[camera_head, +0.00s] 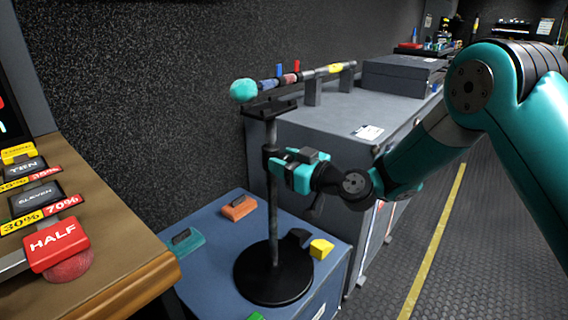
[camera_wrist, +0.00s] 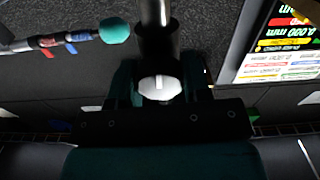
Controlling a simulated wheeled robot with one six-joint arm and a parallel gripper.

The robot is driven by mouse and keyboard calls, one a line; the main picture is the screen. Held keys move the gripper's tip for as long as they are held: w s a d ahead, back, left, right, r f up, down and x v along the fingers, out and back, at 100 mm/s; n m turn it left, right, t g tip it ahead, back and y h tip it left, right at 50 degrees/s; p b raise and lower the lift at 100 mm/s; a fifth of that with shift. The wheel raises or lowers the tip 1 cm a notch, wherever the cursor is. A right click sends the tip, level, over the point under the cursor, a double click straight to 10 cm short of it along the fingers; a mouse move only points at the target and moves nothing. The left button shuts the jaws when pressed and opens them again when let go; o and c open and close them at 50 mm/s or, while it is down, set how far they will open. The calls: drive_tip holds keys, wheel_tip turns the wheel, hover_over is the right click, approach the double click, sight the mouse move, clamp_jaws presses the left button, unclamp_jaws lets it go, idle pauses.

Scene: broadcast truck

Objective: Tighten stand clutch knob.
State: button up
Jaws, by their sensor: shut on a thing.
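The stand (camera_head: 273,220) is a dark upright pole on a round black base (camera_head: 262,284), with a short black crossbar on top. A black clutch collar (camera_head: 269,154) sits partway up the pole. My teal gripper (camera_head: 284,169) is at the collar from the right. In the wrist view, the pale clutch knob (camera_wrist: 160,87) sits between the two dark fingers, in front of the pole (camera_wrist: 155,15). My gripper is shut on this knob. In the head view the fingers hide the knob.
The base stands on a blue case (camera_head: 215,277) with yellow, orange and teal blocks around it. A microphone with a teal ball (camera_head: 243,90) lies along the top. A grey cabinet (camera_head: 330,128) is behind, and a wooden desk (camera_head: 110,262) is at left. Floor at right is clear.

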drive_tip(key=m, duration=0.2)
drive_tip(key=shift+m, duration=0.4)
drive_tip(key=o, duration=0.9)
drive_tip(key=shift+o, duration=0.2)
drive_tip(key=shift+d, duration=0.15)
drive_tip(key=b+v, duration=0.7)
drive_tip(key=v, duration=1)
drive_tip(key=shift+s, duration=0.15)
